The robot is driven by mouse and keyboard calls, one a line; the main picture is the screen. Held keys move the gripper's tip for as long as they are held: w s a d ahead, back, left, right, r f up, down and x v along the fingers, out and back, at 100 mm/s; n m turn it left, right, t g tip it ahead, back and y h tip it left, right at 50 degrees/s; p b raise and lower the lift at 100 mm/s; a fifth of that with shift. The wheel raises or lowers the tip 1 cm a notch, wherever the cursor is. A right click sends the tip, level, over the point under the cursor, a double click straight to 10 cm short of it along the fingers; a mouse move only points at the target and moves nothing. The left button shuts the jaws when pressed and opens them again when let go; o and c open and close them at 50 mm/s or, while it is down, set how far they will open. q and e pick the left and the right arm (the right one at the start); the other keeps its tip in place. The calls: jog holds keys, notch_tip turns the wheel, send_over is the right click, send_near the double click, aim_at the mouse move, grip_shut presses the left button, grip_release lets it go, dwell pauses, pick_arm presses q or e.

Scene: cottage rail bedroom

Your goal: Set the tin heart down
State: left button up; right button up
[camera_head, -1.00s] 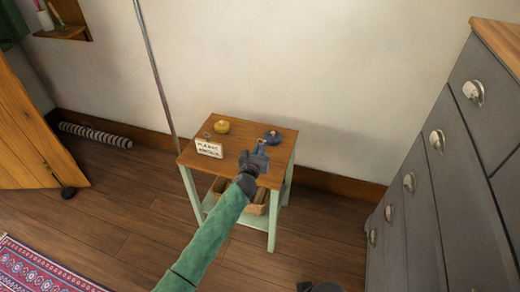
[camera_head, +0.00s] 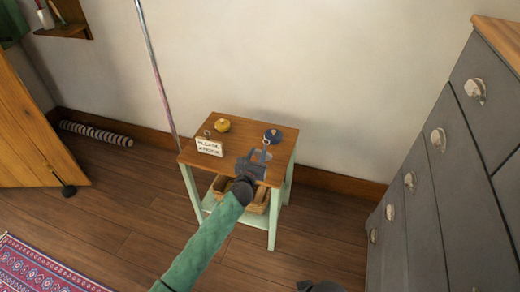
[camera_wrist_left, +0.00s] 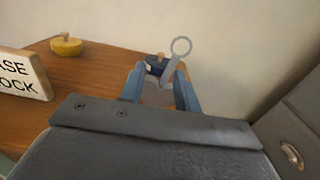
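A small grey metal piece with a ring on top, which I take for the tin heart (camera_head: 266,142), is at the tips of my left gripper (camera_head: 254,158). In the left wrist view its ring (camera_wrist_left: 181,47) stands up clear, with a narrow grey part running down beside the right finger; its heart shape cannot be made out.
A dark blue object (camera_head: 275,136) lies just behind the metal piece. A yellow object (camera_head: 222,125) and a white lettered sign (camera_head: 209,148) are on the table's left half. A basket (camera_head: 257,203) is below. A grey dresser (camera_head: 440,190) stands right.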

pick_arm(q)
jog(key=v, duration=0.7)
jog(key=shift+s+b, duration=0.3)
jog(key=shift+s, duration=0.1)
pick_arm(e)
jog(key=shift+w+a+f, duration=0.2)
jog(key=shift+a+f, duration=0.4)
jog(key=shift+f, duration=0.1)
pick_arm(q)
jog(key=s+a+f+n+g+y, duration=0.2)
jog(key=s+a+f+n+g, duration=0.15)
jog(key=s+n, duration=0.65)
jog(key=s+a+f+n+g+y, duration=0.25)
jog(key=s+f+n, duration=0.25)
jog(key=s+n, duration=0.55)
jog(key=s+f+n+g+h, duration=0.1)
jog(key=s+n+g, duration=0.6)
jog(key=s+n, duration=0.9)
jog(key=s+h, duration=0.1)
jog(key=s, duration=0.2)
jog(key=shift+s+d+g, duration=0.2)
jog(key=shift+d+g, duration=0.1)
pick_arm(e)
jog(key=shift+w+r+t, duration=0.15)
jog(key=shift+r+t, duration=0.15)
pick_arm(q)
jog(key=shift+h, duration=0.25)
